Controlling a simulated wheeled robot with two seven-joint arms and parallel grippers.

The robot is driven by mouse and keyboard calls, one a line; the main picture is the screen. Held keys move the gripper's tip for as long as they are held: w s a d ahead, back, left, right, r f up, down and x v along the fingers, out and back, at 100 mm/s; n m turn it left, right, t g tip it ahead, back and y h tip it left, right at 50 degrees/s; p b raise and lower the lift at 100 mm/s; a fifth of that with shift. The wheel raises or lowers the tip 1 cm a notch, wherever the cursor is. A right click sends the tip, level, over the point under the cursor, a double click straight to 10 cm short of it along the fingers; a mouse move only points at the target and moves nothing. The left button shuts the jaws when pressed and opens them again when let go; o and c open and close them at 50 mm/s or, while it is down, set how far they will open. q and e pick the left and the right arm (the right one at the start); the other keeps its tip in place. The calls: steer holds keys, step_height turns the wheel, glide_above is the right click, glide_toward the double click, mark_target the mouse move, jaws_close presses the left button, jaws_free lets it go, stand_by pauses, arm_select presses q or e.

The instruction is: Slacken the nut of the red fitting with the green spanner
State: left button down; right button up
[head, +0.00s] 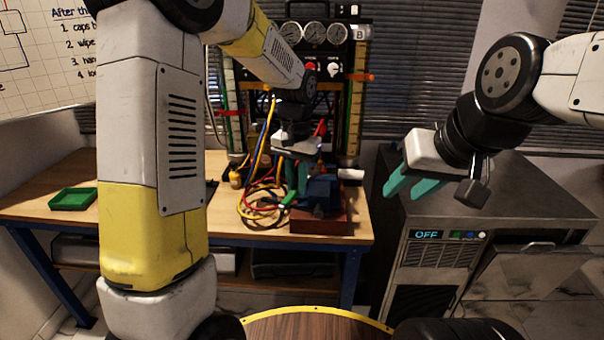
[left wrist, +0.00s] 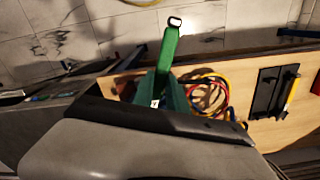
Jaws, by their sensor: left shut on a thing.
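My left gripper (head: 297,188) is shut on the green spanner (head: 288,201), above the bench beside a blue vise-like block (head: 322,188). In the left wrist view the green spanner (left wrist: 171,48) sticks out from between the fingers, its dark-rimmed end pointing up the picture. A small red part (head: 321,128) shows just behind the left gripper's wrist; I cannot tell whether it is the red fitting. No nut can be made out.
A wooden bench (head: 50,205) carries a green tray (head: 73,199), tangled coloured hoses (head: 258,208) and a dark red box (head: 318,227) under the block. A gauge panel (head: 303,35) stands behind. A grey cabinet (head: 510,195) is at right. The bench's left part is mostly clear.

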arm_select(q)
steer(key=shift+r, duration=0.1)
steer(key=shift+r, duration=2.2)
